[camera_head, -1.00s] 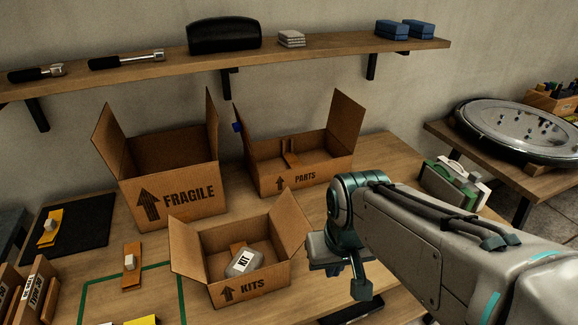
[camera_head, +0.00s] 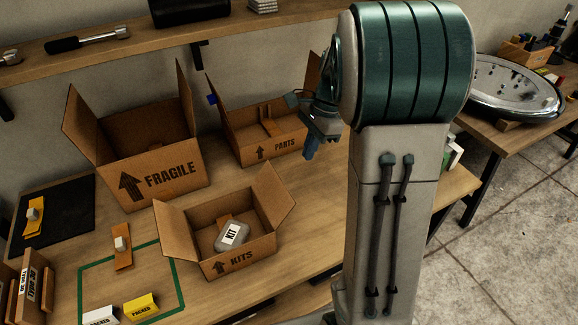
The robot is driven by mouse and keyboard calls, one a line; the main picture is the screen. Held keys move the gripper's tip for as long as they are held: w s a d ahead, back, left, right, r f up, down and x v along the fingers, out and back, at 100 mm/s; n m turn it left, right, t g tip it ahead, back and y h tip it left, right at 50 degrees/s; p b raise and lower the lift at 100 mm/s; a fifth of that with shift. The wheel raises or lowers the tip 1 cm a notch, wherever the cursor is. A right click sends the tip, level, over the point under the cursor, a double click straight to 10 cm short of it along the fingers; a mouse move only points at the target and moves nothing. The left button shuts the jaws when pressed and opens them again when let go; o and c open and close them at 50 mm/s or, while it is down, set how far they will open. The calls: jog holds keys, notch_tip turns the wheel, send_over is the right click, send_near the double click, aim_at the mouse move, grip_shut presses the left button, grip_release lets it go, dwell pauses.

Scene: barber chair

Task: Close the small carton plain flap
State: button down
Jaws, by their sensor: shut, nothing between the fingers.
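The small carton marked KITS (camera_head: 237,258) stands on the workbench with its top open. Its left flap (camera_head: 176,232) leans outward to the left, and its right flap (camera_head: 270,194) stands up and leans outward to the right. A grey case labelled KIT (camera_head: 232,236) lies inside. I cannot tell from this view which flap is the plain one. My gripper (camera_head: 311,147) is shut and empty, pointing down above and to the right of the small carton, apart from it. It is in front of the right side of the PARTS carton and partly hides it.
The FRAGILE carton (camera_head: 150,184) and PARTS carton (camera_head: 275,150) stand open behind the small one. A wall shelf (camera_head: 130,42) runs above. My arm covers the bench's right side.

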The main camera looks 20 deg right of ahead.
aim_at(271, 194)
jog(key=w+x, duration=0.1)
jog(key=x, duration=0.9)
jog(key=shift+s+a+r+p, duration=0.2)
jog(key=shift+s+a+r, duration=0.2)
jog(key=shift+a+r, duration=0.3)
jog(key=shift+s+a+r+p, duration=0.2)
jog(key=shift+s+a+r, duration=0.25)
jog(key=shift+a, duration=0.4)
jog(key=shift+r, duration=0.15)
